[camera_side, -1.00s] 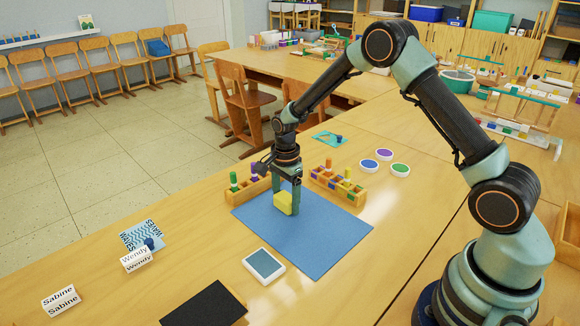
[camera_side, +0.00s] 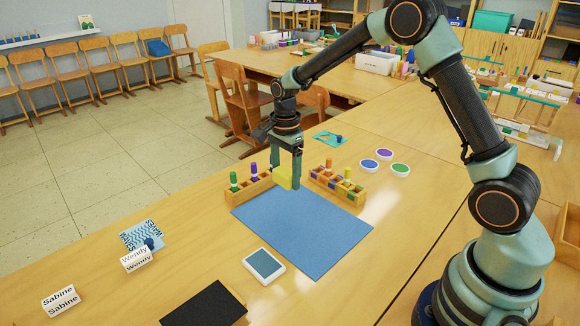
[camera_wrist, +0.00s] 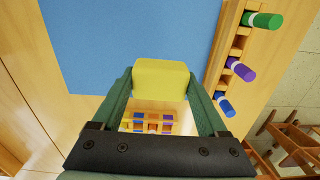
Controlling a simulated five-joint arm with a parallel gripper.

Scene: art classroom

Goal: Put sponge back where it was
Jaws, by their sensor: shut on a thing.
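The yellow sponge (camera_side: 283,176) is held between the fingers of my gripper (camera_side: 285,178), above the far edge of the blue mat (camera_side: 300,230). In the wrist view the sponge (camera_wrist: 161,78) sits between the two fingertips of my gripper (camera_wrist: 162,85), with the blue mat (camera_wrist: 130,35) beyond it. The gripper is shut on the sponge. I cannot tell exactly how high the sponge is above the mat.
A wooden marker rack (camera_side: 250,187) stands left of the gripper and another rack (camera_side: 338,185) stands right of it. An ink pad (camera_side: 264,265) lies at the mat's near left edge. Three round pads, one of them green (camera_side: 400,169), lie at the right. The mat is otherwise bare.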

